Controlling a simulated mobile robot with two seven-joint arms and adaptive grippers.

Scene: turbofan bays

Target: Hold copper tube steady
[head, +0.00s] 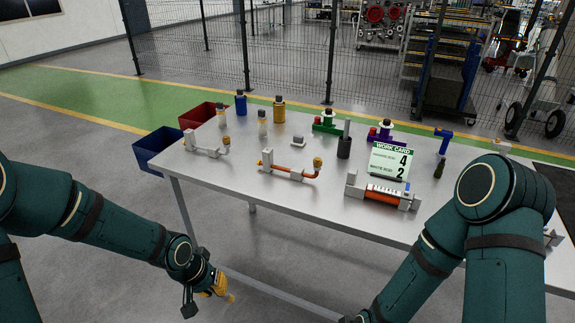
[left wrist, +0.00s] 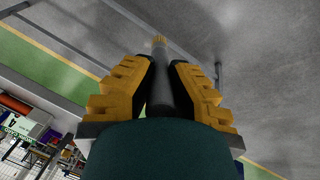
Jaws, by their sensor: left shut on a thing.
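A copper tube (head: 300,173) with a brass-coloured end lies in a pale fixture (head: 267,158) near the middle of the table. My left gripper (head: 221,287) is low in front of the table's near edge, well apart from the tube. In the left wrist view its yellow-padded fingers (left wrist: 160,85) are shut on a dark grey cylinder (left wrist: 161,75) with a yellowish tip. The cylinder's lower part is hidden by the gripper. My right arm comes down at the right of the head view, and its gripper is out of the picture.
The grey table (head: 245,175) holds a work card (head: 390,162), an orange-red tube in a cradle (head: 383,194), another pale fixture (head: 203,152) and several bottles. A red bin (head: 198,115) and a blue bin (head: 157,145) stand at its left. The floor left of the table is clear.

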